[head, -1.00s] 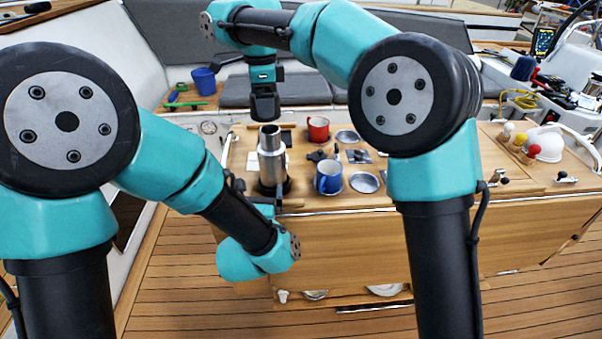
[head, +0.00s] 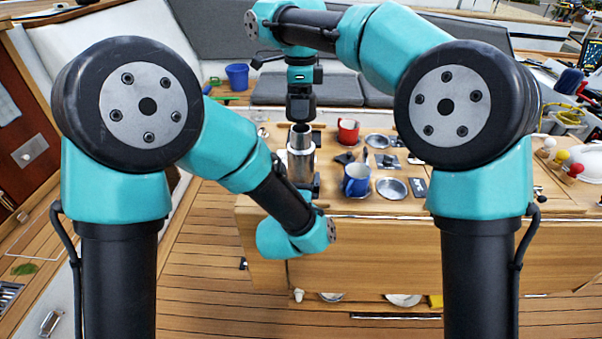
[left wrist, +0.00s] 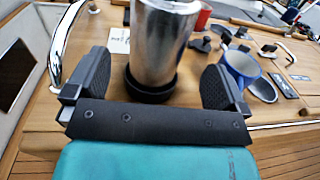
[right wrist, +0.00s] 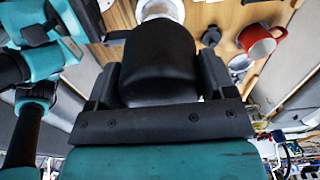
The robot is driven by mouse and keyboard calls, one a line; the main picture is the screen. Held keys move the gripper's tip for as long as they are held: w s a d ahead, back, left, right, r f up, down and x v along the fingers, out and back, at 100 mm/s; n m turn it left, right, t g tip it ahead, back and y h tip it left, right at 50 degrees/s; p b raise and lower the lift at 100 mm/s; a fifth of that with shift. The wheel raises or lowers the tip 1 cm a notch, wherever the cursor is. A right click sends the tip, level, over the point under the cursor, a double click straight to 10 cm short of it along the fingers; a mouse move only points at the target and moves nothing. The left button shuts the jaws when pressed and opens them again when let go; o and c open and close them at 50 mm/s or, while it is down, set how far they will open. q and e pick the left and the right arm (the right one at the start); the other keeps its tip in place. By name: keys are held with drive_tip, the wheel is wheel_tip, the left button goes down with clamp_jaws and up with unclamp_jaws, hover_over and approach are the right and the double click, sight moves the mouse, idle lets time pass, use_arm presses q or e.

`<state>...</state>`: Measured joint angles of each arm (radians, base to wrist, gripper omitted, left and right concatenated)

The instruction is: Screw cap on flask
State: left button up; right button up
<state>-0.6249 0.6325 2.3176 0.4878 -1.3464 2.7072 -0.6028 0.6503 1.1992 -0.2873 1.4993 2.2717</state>
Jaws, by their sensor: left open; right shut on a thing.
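The silver flask (head: 301,165) stands upright at the left of the cockpit table, with its narrower neck up. In the left wrist view, the flask (left wrist: 160,45) has a dark ring around its foot. My left gripper (left wrist: 156,78) is open, with one finger on each side of the flask and gaps between. My right gripper (right wrist: 158,82) is shut on the black cap (right wrist: 155,55). In the head view, the cap (head: 301,108) is just above the flask's mouth; whether they touch is unclear. The flask's neck shows beyond the cap in the right wrist view (right wrist: 160,9).
A red mug (head: 348,131) and a blue mug (head: 356,180) stand right of the flask, with metal dishes (head: 391,188) beside them. A metal rail (left wrist: 68,40) is left of the flask. A blue bucket (head: 237,77) stands behind.

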sight(301, 130)
use_arm(q)
drive_tip(key=w, duration=0.5)
drive_tip(key=w+d, duration=0.1)
drive_tip(key=w, duration=0.1)
drive_tip(key=shift+w+d, duration=0.1)
drive_tip(key=shift+w, duration=0.25)
drive_tip(key=c, duration=1.2)
use_arm(e)
drive_tip(key=shift+f, duration=2.5)
drive_tip(key=shift+f, duration=0.9)
drive_tip(key=shift+f, duration=0.55)
use_arm(q)
drive_tip(key=c, duration=0.5)
drive_tip(key=shift+o, duration=0.2)
use_arm(e)
drive_tip(key=m, duration=0.6)
drive_tip(key=shift+m, duration=0.3)
